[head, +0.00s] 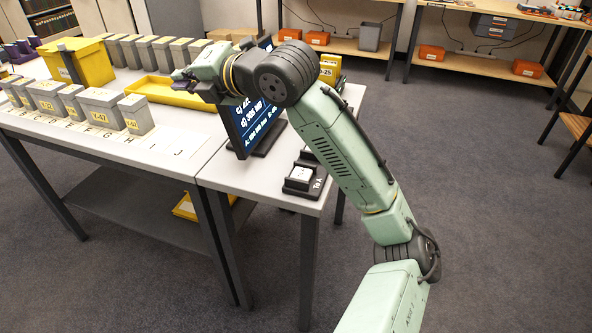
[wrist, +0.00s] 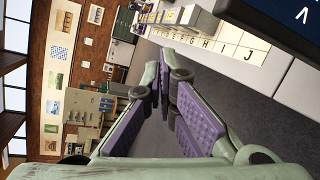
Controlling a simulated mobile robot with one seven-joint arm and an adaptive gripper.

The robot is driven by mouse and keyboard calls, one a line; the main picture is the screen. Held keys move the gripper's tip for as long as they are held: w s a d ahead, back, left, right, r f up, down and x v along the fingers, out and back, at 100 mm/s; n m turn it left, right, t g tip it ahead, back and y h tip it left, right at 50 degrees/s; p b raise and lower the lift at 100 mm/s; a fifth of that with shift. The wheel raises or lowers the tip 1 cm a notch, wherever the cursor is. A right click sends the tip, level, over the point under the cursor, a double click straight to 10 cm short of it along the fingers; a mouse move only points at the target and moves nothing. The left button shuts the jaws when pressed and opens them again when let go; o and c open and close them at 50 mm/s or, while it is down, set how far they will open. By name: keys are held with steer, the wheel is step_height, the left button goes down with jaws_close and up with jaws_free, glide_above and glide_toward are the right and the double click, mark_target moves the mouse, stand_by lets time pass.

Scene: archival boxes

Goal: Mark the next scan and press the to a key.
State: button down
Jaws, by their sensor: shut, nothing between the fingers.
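The "To A" key (head: 299,174), a white cap on a black block, stands at the near end of the right table. More of the black key row runs back behind my arm, mostly hidden. The dark screen (head: 256,125) stands left of the keys with lines of white text, partly covered by my arm. A corner of the screen shows in the wrist view (wrist: 285,22). My gripper (head: 183,76) is in the air left of the screen, above the yellow tray's side, away from the keys. In the wrist view its purple-padded fingers (wrist: 163,78) are shut and empty.
Grey labelled boxes (head: 98,105) stand in rows on the left table behind a lettered strip (head: 110,137). A yellow bin (head: 85,62) and a yellow tray (head: 172,92) are behind them. A yellow box (head: 329,68) stands behind my arm. The near floor is clear.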

steer(key=w+d+f+n+h, duration=0.1)
steer(key=d+f+h, duration=0.15)
steer(key=d, duration=0.35)
steer(key=w+d+f+h, duration=0.1)
steer(key=d+f, duration=0.2)
steer(key=d, duration=0.3)
steer(key=n+g+h, duration=0.1)
steer(key=g+h, duration=0.1)
steer(key=h, duration=0.1)
glide_above(305, 171)
step_height(305, 171, down, 4)
steer(key=shift+s+r+y+b, duration=0.15)
steer(key=shift+y+b, duration=0.1)
steer(key=shift+b, duration=0.2)
step_height(305, 171, down, 9)
steer(key=b, duration=0.6)
steer(key=shift+b, duration=0.35)
steer(key=shift+f, duration=0.35)
